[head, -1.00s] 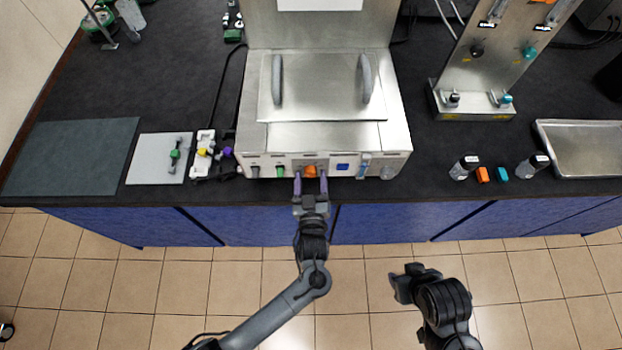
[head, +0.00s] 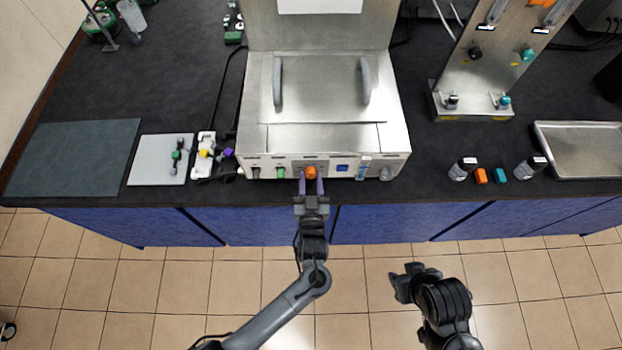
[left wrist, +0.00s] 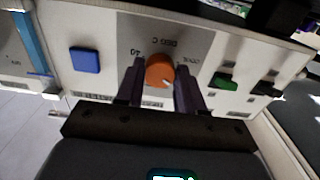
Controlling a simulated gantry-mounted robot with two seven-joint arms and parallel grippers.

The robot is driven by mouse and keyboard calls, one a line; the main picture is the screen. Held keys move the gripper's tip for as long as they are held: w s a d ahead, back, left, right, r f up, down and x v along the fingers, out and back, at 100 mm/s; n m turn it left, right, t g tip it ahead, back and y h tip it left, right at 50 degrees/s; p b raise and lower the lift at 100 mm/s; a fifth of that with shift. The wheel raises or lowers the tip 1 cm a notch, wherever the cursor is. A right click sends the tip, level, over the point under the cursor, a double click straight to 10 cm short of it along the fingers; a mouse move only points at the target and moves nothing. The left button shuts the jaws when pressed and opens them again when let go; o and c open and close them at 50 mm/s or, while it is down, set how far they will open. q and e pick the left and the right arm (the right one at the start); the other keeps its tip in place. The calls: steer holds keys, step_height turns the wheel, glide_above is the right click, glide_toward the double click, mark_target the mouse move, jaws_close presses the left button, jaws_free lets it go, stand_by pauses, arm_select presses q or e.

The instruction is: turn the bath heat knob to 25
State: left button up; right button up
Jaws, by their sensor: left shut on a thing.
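The bath heat knob is the orange round knob (head: 310,172) on the front panel of the steel bath (head: 330,136). My left gripper (head: 311,181) reaches it from the front, and its two purple fingers are shut on its sides. In the left wrist view the fingers flank the orange knob (left wrist: 160,70), which has a white mark on its lower right edge. The panel print appears upside down there, with "DEG C" and "40" beside the knob. My right gripper (head: 403,285) hangs in front of the counter, away from the bath; its fingers are unclear.
On the panel, a green switch (head: 280,172) is left of the knob and a blue square button (head: 342,168) is right of it. Small bottles and orange and teal caps stand right of the bath. A metal tray (head: 585,150) lies further right. The floor in front is clear.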

arm_select(q)
steer(key=m+p, duration=0.1)
steer(key=m, duration=0.2)
steer(key=shift+r, duration=0.1)
steer(key=shift+m+p, duration=0.8)
steer(key=shift+m, duration=0.9)
steer(key=shift+a, duration=0.1)
steer(key=o, duration=1)
steer(key=shift+o, duration=0.2)
steer(key=shift+s, duration=0.15)
steer(key=s, duration=1)
steer(key=shift+s, duration=0.3)
